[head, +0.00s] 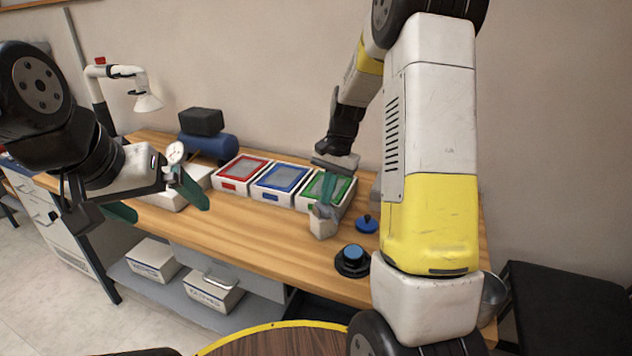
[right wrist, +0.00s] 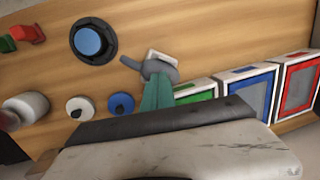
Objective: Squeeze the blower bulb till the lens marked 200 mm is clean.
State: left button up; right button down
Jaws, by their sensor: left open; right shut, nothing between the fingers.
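My right gripper (head: 327,190) is shut at the front of the green-framed tray; its green fingers also show in the right wrist view (right wrist: 157,92). Right at their tips is a grey rounded piece with a short spout (right wrist: 161,68) on a pale block, perhaps the blower bulb; the fingers hide part of it. It shows in the head view (head: 322,222) too. My left gripper (head: 156,202) is open and empty, out by the table's left front edge. No 200 mm marking is readable, so I cannot tell which thing is that lens.
Red (head: 242,174), blue (head: 281,182) and green-framed (head: 338,190) trays stand in a row at the back. A black ring with a blue top (head: 352,258) and a blue knobbed disc (head: 367,223) sit at the right. A blue tank (head: 208,145) stands back left. The front middle is clear.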

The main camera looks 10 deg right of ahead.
jog(key=shift+s, duration=0.1)
notch_tip(320, 180, up, 14)
jog(key=d, duration=0.2)
jog(key=shift+d, duration=0.25)
jog(key=shift+f, duration=0.1)
dwell(0.4)
